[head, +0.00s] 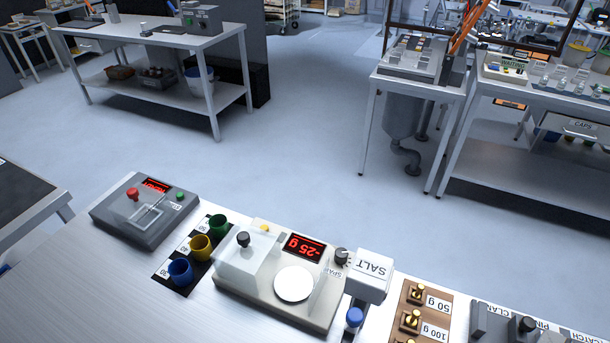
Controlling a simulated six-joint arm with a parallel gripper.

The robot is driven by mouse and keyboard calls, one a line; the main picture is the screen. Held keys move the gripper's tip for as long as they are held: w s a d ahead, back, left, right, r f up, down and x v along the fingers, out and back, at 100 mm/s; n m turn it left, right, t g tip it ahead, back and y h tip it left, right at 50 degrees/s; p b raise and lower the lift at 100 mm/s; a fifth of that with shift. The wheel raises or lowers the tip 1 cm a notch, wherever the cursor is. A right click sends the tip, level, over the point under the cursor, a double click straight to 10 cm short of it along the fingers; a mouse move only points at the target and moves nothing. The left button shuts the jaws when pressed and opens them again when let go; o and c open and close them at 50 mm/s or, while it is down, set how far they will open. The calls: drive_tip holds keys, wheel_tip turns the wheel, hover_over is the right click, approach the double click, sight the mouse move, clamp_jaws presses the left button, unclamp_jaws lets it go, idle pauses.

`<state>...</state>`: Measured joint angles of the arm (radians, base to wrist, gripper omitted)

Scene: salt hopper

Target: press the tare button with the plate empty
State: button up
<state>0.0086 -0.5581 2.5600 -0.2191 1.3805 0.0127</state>
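The scale (324,313) stands on the bench at bottom centre, with its lettering upside down to this view. Its round white plate (294,284) is bare. Its red display (305,247) appears to read -25 g. A small yellow-orange button (264,228) sits near the scale's far left corner; I see no readable tare label on it. A clear box-like cover with a black knob (243,239) stands on the scale's left part; what lies under it is unclear. My gripper is not in this view.
A SALT hopper (371,267) and a SPAN knob (341,256) are close right of the plate. Blue, yellow and green cups (201,248) stand left, beside a grey device (129,224) with a red knob. Brass weights (411,320) sit at right. Open floor lies beyond the bench.

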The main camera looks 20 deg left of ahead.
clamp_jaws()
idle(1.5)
